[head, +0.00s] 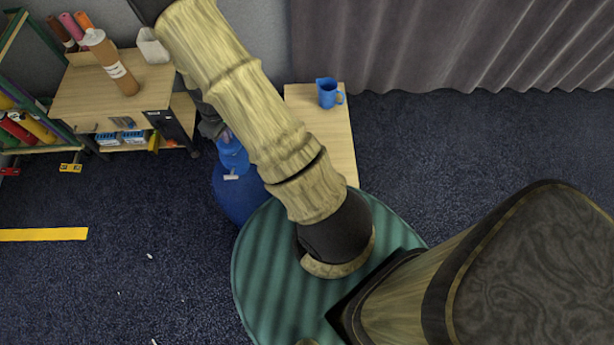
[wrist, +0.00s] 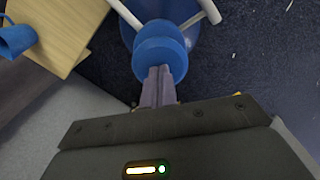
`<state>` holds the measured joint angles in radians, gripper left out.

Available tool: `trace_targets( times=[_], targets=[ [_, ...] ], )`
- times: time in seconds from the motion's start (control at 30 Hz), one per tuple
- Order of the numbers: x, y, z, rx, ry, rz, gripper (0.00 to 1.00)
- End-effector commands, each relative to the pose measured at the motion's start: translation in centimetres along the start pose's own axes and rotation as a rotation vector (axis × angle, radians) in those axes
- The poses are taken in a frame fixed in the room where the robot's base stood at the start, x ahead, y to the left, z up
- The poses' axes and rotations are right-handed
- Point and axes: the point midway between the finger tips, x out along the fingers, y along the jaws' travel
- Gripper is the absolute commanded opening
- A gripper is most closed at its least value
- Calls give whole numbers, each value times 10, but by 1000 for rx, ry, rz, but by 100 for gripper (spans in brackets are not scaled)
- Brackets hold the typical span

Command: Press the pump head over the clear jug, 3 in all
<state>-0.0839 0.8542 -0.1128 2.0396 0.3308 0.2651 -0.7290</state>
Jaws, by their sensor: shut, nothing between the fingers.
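A large blue container (head: 238,195) stands on the floor beside the wooden table, partly hidden behind my arm. Its blue pump head (head: 232,153) is on top; it also shows in the wrist view (wrist: 160,50). My gripper (wrist: 157,72) is shut and empty, its fingertips overlapping the near side of the pump head in the wrist view. I cannot tell whether they touch it. In the head view the gripper is mostly hidden by my arm. The only jug I see is a blue one (head: 328,93) on the table; it also shows in the wrist view (wrist: 14,38). No clear jug shows.
The pale wooden table (head: 302,96) is mostly bare around the jug. A grey curtain (head: 450,40) hangs behind. Dark carpet (head: 150,220) is open at the left.

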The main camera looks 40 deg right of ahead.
Motion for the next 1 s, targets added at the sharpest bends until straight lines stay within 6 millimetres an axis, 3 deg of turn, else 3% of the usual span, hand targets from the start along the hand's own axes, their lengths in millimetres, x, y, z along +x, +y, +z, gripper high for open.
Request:
trace_targets(
  times=[1.0],
  targets=[
    [30, 0, 0, 0, -1, 0, 0]
  ],
)
